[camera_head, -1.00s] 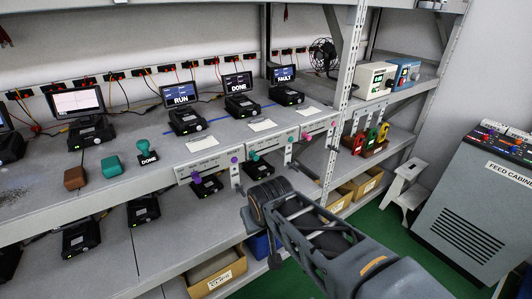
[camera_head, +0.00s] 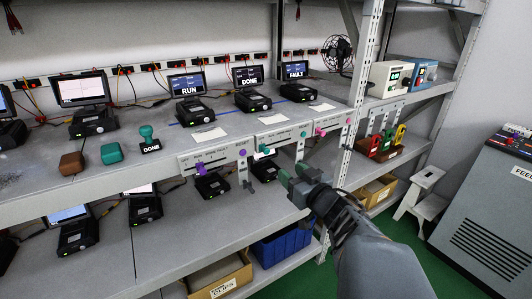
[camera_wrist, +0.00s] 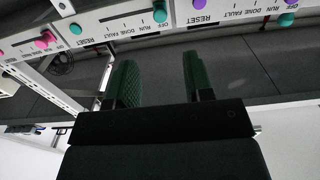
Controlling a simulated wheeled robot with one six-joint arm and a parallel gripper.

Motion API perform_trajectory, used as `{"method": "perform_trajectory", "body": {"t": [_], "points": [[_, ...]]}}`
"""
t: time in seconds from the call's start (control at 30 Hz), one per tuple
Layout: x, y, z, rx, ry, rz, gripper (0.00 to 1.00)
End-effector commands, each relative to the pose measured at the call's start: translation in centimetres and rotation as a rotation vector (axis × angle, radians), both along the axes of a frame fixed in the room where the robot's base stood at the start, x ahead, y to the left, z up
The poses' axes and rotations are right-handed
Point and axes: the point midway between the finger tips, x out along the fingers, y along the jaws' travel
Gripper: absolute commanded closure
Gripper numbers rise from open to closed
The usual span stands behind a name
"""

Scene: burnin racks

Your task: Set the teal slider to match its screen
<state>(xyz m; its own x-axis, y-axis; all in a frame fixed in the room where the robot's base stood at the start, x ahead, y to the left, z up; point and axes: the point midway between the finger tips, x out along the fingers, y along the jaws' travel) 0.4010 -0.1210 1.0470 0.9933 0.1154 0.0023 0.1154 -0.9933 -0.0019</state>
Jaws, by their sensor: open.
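The teal slider knob (camera_head: 264,149) sits at the left end of its slot on the middle panel (camera_head: 283,138) along the shelf's front edge. In the wrist view the panel is upside down and the teal knob (camera_wrist: 160,13) is at the OFF end. A round teal button (camera_head: 302,134) is at the panel's right end. The screen (camera_head: 247,76) behind this panel reads DONE. My gripper (camera_head: 293,178) is open and empty, below and in front of the teal panel. Its green fingers (camera_wrist: 162,80) point toward the panel, apart from the knob.
The left panel has a purple knob (camera_head: 200,167) and purple button (camera_head: 242,153); its screen reads RUN. The right panel has a pink knob (camera_head: 320,132); its screen reads FAULT. A stamp (camera_head: 149,138) stands left. A blue bin (camera_head: 283,244) sits below the lower shelf.

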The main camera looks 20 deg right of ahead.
Motion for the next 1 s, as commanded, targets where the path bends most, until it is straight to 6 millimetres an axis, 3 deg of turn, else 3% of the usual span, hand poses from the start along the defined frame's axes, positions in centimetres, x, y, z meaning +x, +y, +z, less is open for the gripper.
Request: {"method": "perform_trajectory", "body": {"t": [0.23, 0.6, 0.8, 1.0], "points": [[2.6, 0.5, 0.4, 0.002, 0.007, 0.004, 0.53], [9.8, 1.3, -0.1, -0.001, 0.003, 0.001, 0.53], [12.1, 1.5, 0.0, -0.002, 0.003, 0.000, 0.53], [13.0, 1.6, 0.0, -0.002, 0.003, -0.002, 0.53]]}}
